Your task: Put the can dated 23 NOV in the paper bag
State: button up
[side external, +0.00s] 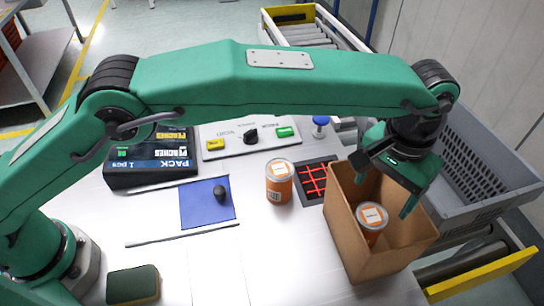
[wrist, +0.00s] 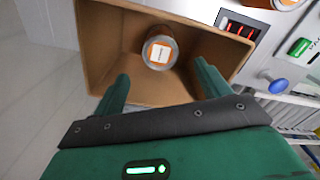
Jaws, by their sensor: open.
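The paper bag (side external: 385,262) is an open brown box shape at the right of the table; its inside also shows in the wrist view (wrist: 105,45). An orange can (side external: 371,227) with a pale lid label is inside it, seen from above in the wrist view (wrist: 160,52). A second orange can (side external: 279,185) stands upright on the table, left of the bag; part of it shows at the wrist view's top edge. The date prints are too small to read. My gripper (side external: 384,188) is open and empty above the bag, fingers (wrist: 161,70) apart, not touching the can.
A grey crate (side external: 485,165) stands right of the bag. A black pack box (side external: 150,160), a switch panel (side external: 248,135), a blue pad with a black knob (side external: 208,205) and a red-lit grid (side external: 313,182) lie left. The front middle of the table is clear.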

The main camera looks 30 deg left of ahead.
jog(key=shift+r, duration=0.4)
jog(key=shift+a, duration=0.1)
jog(key=w+a+r+n+t, duration=0.1)
jog(key=a+r, duration=0.4)
jog(key=a, duration=0.4)
jog(key=a+r+t+h, duration=0.1)
jog(key=a+r, duration=0.4)
jog(key=a, duration=0.5)
jog(key=w+a+r+n, duration=0.1)
jog(key=a+r, duration=0.3)
jog(key=a, duration=0.5)
jog(key=s+a+t, duration=0.2)
jog(key=s+a, duration=0.5)
jog(key=a, duration=0.5)
jog(key=s+a+f+n, duration=0.1)
jog(key=s+a+f, duration=0.1)
jog(key=s+a, duration=0.2)
jog(key=s+a+f+t+y, duration=0.1)
jog(key=s+a+f, duration=0.2)
jog(key=s+a, duration=0.2)
jog(key=shift+s+a+f+n+t, duration=0.15)
jog(key=shift+s+f+n+t, duration=0.2)
jog(key=shift+s, duration=0.85)
